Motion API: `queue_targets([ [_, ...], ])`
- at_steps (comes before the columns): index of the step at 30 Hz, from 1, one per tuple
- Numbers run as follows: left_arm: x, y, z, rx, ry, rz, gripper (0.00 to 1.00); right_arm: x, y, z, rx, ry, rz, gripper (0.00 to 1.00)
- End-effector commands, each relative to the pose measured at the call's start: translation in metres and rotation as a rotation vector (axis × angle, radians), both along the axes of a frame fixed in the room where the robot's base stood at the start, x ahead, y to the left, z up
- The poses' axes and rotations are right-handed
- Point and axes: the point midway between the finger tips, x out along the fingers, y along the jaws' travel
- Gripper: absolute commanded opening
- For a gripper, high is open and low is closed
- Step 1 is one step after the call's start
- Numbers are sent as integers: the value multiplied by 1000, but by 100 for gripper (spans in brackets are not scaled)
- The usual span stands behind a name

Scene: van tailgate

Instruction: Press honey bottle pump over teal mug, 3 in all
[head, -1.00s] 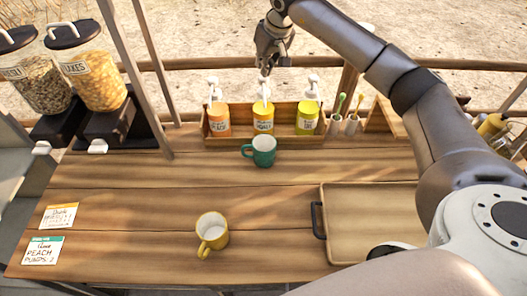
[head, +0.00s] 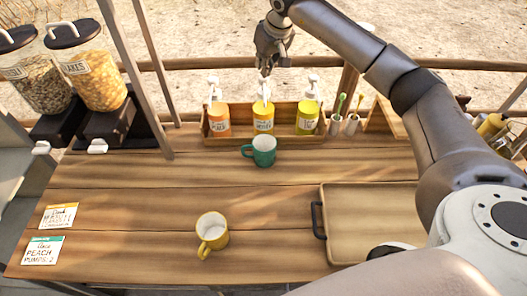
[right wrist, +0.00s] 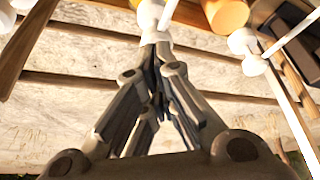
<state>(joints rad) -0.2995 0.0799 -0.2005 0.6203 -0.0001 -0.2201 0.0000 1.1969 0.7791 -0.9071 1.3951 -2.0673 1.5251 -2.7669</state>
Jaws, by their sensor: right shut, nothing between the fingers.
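The honey bottle (head: 264,119) is the middle yellow one in the wooden rack, with a white pump head on top. The teal mug (head: 263,151) stands upright on the table right in front of it. My right gripper (head: 265,72) is shut and empty, fingertips pointing down just above the honey pump. Whether it touches the pump I cannot tell. In the right wrist view the closed fingers (right wrist: 157,100) point towards a white pump (right wrist: 150,14). My left gripper is out of view.
The peach bottle (head: 218,120) and a yellow-green bottle (head: 308,118) flank the honey bottle in the rack (head: 285,140). A yellow mug (head: 212,232) stands near the front. A tray (head: 375,225) lies right, order cards (head: 43,250) left. Cereal dispensers (head: 95,78) stand at back left.

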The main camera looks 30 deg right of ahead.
Motion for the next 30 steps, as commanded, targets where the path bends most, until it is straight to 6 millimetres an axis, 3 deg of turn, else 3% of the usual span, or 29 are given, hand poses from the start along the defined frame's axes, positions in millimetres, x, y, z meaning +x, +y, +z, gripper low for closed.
queue_targets([
  [24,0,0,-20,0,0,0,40,-1,0,-32,0,4,0,0],
  [30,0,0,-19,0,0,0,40,-1,0,-32,-1,7,0,0],
])
